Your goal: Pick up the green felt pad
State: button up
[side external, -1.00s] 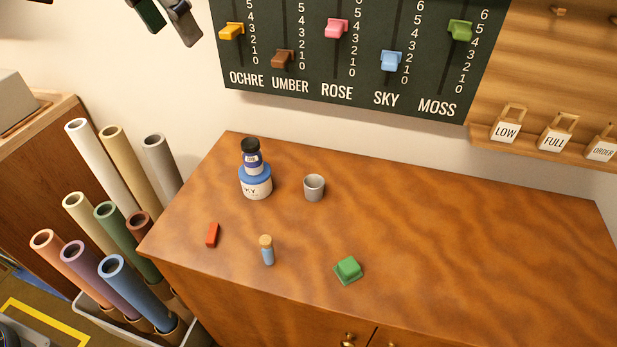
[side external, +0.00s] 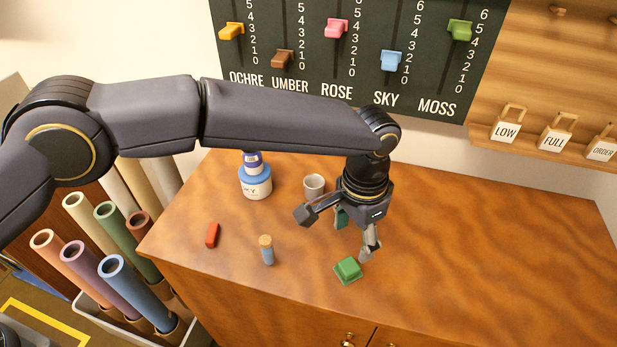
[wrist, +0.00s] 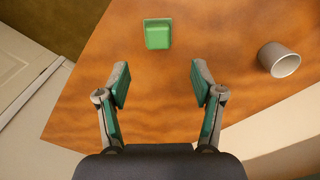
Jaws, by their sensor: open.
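The green felt pad (side external: 348,269) lies on the wooden table near its front edge. It looks like a small block on a slightly wider base. In the wrist view the pad (wrist: 158,34) is ahead of the fingertips, roughly centred between them. My gripper (side external: 336,231) is open and empty above the table, and in the side view one finger shows just behind and right of the pad. In the wrist view my gripper (wrist: 158,84) has its fingers wide apart with bare table between them.
A grey cup (side external: 314,186) stands behind my gripper; it also shows in the wrist view (wrist: 279,60). A corked vial (side external: 267,250) and a red block (side external: 212,235) are left of the pad. A blue-topped jar (side external: 256,182) stands further back. The table's right side is clear.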

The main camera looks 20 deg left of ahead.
aim_at(346, 267)
notch_tip(346, 267, down, 4)
jog(key=shift+r, duration=0.15)
jog(key=shift+s+a+f, duration=0.1)
jog(key=shift+s+f, duration=0.1)
jog(key=shift+f, duration=1.15)
jog(key=shift+s+a+f, duration=0.1)
jog(key=shift+s+f, duration=0.05)
jog(key=shift+f, duration=1.2)
jog(key=c, duration=1)
jog(key=shift+r, duration=0.15)
jog(key=shift+c, duration=0.2)
